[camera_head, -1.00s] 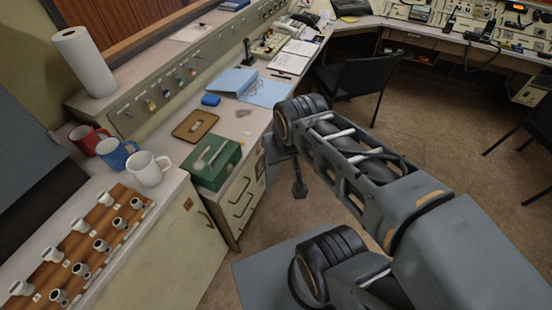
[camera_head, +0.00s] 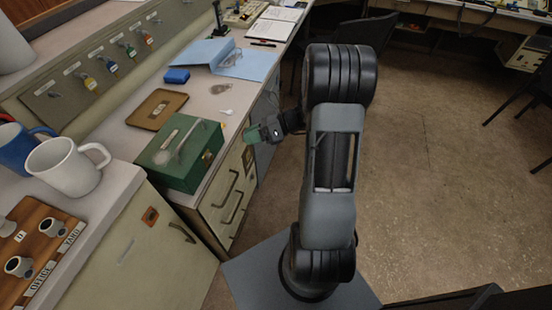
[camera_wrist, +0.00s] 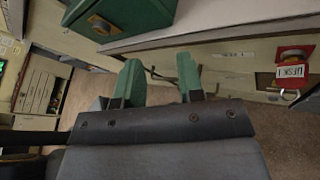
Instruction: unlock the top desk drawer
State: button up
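The desk's beige drawer front (camera_head: 232,172) has dark bar handles, below the counter edge beside the green cash box (camera_head: 187,152). A small dark-and-orange item (camera_head: 248,158) is on this front, too small to read. In the wrist view a red tag (camera_wrist: 292,70) with a white label seeming to read "DESK 1" is at the right, with a silver ring or key part below it. My gripper (camera_head: 255,133) is beside the counter edge, just right of the cash box. In the wrist view my gripper (camera_wrist: 160,80) has two green fingers apart, with nothing between them.
A brown tray (camera_head: 157,109), blue folder (camera_head: 205,53) and small blue object (camera_head: 176,76) lie on the counter. Key hooks with coloured tags (camera_head: 108,66) line the panel behind. Mugs (camera_head: 65,165) stand at the left. Open floor lies to the right.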

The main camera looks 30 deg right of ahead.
jog(key=w+d+f+m+t+b, duration=0.4)
jog(key=d+f+m+t+b, duration=0.2)
jog(key=d+f+m+t, duration=0.55)
jog(key=w+a, duration=0.1)
jog(key=w+a+f+g, duration=0.1)
jog(key=a, duration=0.1)
jog(key=w+a+m+g+h, duration=0.1)
jog(key=w+a, duration=0.1)
jog(key=shift+w+f, duration=0.1)
jog(key=shift+f, duration=0.2)
jog(key=shift+p+x, duration=0.45)
jog(key=shift+x, duration=1)
jog(key=shift+f, duration=0.1)
grip_shut()
